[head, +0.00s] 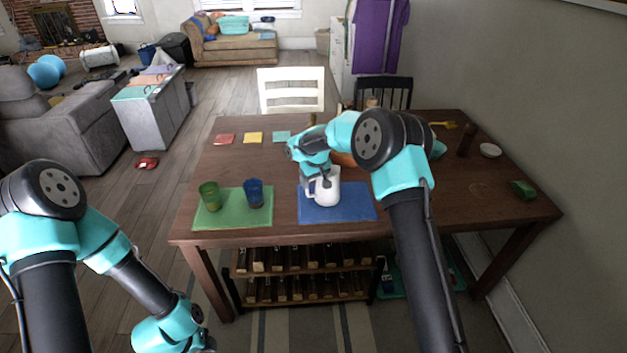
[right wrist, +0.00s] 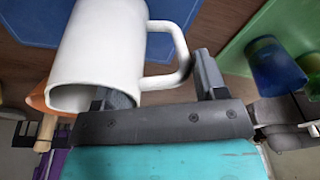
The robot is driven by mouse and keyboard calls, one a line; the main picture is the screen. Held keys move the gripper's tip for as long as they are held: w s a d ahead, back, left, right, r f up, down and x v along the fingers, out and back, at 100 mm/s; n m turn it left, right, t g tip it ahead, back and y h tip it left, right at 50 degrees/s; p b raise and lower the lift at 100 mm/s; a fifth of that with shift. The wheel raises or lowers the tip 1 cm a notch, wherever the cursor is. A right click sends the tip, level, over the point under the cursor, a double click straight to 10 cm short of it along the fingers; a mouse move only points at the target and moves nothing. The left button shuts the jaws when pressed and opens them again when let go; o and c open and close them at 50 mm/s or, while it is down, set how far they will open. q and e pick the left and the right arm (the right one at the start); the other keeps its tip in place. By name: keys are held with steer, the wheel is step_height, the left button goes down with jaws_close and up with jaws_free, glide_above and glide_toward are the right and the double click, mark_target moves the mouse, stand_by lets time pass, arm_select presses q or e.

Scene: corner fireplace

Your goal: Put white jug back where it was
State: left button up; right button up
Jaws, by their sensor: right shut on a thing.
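The white jug (head: 327,190) is over the blue mat (head: 350,213) in the head view. I cannot tell whether its base touches the mat. In the right wrist view the white jug (right wrist: 95,50) fills the upper left, with its mouth toward me and its handle to the right. My right gripper (head: 312,178) is shut on the jug. In the right wrist view, one finger is at the mouth and the other is beyond the handle. My left gripper (head: 203,343) is low at the bottom edge, away from the table, and its fingers do not show clearly.
A green mat (head: 232,221) with a green cup (head: 210,196) and a blue cup (head: 255,193) lies left of the blue mat. An orange bowl (head: 343,159) is behind the jug, partly hidden by my arm. Red, yellow and teal squares lie along the back left.

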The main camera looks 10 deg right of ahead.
steer(key=o, duration=1.4)
steer(key=shift+f, duration=0.1)
steer(key=r, duration=0.4)
steer(key=s+r, duration=0.1)
steer(key=r, duration=0.7)
steer(key=shift+s+d+r, duration=0.1)
steer(key=shift+s+d, duration=0.25)
steer(key=shift+d, duration=0.05)
